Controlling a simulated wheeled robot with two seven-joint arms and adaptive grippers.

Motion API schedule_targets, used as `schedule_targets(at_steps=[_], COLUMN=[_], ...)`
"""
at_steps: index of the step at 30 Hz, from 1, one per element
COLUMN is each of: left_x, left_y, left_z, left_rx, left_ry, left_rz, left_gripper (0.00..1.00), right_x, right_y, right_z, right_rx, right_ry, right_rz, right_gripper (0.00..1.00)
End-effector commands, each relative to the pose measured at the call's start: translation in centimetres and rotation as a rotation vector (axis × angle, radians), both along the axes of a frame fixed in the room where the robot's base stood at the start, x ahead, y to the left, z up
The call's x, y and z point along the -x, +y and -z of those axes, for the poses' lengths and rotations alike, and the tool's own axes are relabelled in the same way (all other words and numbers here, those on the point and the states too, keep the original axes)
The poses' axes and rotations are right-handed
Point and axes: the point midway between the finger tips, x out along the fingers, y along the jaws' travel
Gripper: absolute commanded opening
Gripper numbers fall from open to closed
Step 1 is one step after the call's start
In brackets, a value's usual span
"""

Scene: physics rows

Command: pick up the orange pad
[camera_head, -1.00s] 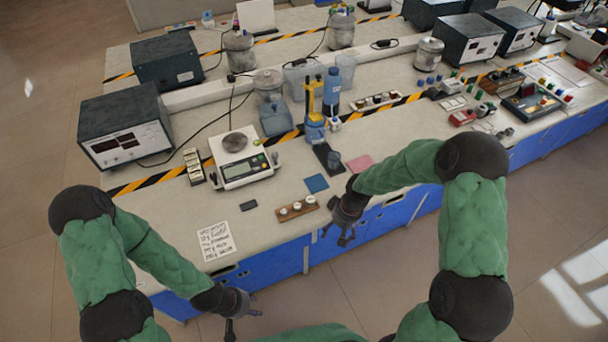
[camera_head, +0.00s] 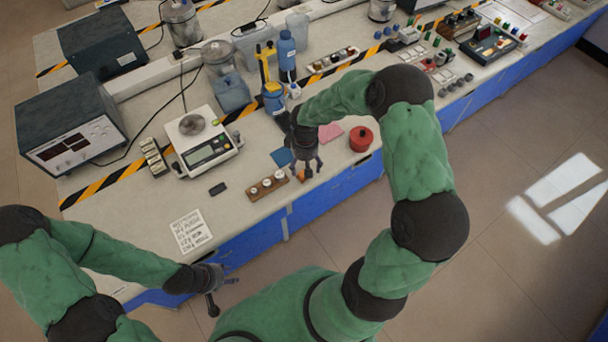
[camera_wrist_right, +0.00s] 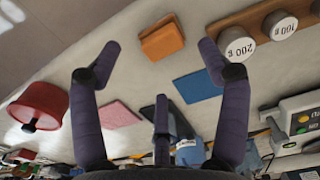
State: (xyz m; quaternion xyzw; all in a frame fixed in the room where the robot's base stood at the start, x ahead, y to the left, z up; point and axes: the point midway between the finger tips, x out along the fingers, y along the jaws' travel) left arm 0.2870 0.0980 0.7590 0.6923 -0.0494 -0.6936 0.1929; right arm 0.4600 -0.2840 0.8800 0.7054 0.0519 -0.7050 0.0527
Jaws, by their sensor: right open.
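The orange pad (camera_wrist_right: 162,38) lies flat on the bench in the right wrist view, beyond and between the spread fingers. In the head view only a bit of orange (camera_head: 306,174) shows, mostly hidden by my right gripper. My right gripper (camera_head: 306,166) is open and empty, pointing down over the bench near its front edge; its fingers also show in the right wrist view (camera_wrist_right: 160,60). My left gripper (camera_head: 224,291) is open and empty, low in front of the bench.
A blue pad (camera_head: 281,157), a pink pad (camera_head: 331,132) and a red round pot (camera_head: 361,139) lie around the right gripper. A wooden block with weights (camera_head: 267,187) is close by on the left. A scale (camera_head: 207,150) and bottle (camera_head: 287,55) stand farther back.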

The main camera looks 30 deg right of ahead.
Motion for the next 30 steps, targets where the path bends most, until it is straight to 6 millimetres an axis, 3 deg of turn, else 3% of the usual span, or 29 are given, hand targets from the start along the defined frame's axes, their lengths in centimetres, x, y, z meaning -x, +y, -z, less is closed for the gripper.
schedule_targets(at_steps=[10,18,20,24,25,30], left_x=[0.0,0.0,0.0,0.0,0.0,0.0], left_y=[0.0,0.0,0.0,0.0,0.0,0.0], left_z=[1.0,1.0,1.0,1.0,1.0,1.0], left_rx=[0.0,0.0,0.0,0.0,0.0,0.0], left_ry=[-0.001,-0.001,-0.001,-0.001,-0.001,-0.001], left_rz=[0.0,0.0,0.0,0.0,0.0,0.0], left_gripper=[0.4,0.4,0.4,0.4,0.4,0.4], right_x=[0.4,0.4,0.4,0.4,0.4,0.4], right_y=[0.5,0.5,0.5,0.5,0.5,0.5], right_z=[4.5,4.9,4.9,4.9,4.9,4.9], right_rx=[-0.003,-0.002,-0.002,-0.002,-0.002,-0.002], right_ry=[0.003,0.001,0.001,0.001,0.001,0.001], right_rz=[0.001,-0.001,-0.001,0.0,0.0,0.0], right_gripper=[0.76,0.76,0.62,0.23,0.17,0.17])
